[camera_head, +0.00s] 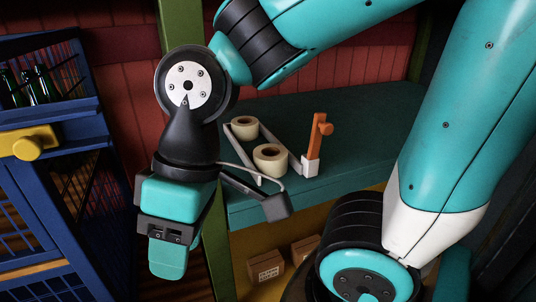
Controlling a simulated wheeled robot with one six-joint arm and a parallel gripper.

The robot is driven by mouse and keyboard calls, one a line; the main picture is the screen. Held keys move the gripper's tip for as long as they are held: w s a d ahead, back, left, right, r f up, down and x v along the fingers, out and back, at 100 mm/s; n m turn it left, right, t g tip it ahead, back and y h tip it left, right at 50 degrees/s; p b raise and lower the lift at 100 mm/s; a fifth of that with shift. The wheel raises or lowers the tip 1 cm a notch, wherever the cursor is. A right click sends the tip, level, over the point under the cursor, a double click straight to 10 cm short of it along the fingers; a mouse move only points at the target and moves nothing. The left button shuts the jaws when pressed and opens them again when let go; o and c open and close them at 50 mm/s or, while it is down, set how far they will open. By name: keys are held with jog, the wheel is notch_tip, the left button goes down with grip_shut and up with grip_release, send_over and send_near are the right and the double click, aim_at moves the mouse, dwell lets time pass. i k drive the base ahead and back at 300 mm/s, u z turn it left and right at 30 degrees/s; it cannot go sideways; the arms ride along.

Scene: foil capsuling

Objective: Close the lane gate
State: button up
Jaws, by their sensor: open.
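An orange upright lever (318,138) with a short knob near its top stands on a white block (310,166) at the right end of a white-railed lane (296,168). It looks like the lane gate, but I cannot tell its exact position across the lane. Two cream rolls lie between the rails, a rear one (244,127) and a front one (270,159). My gripper (176,258) points down at the lower left, in front of and left of the green bench, apart from the lever and the rolls. It is open, with no object visible in it.
The green bench top (375,115) is bare to the right of the lever. A blue cage (55,150) with a yellow knob (28,143) and dark bottles stands at left. Cardboard boxes (266,267) sit below the bench. A green post (182,22) rises behind my wrist.

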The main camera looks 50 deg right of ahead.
aim_at(320, 127)
jog(key=u, duration=0.2)
jog(key=k, duration=0.7)
jog(key=z, duration=1.15)
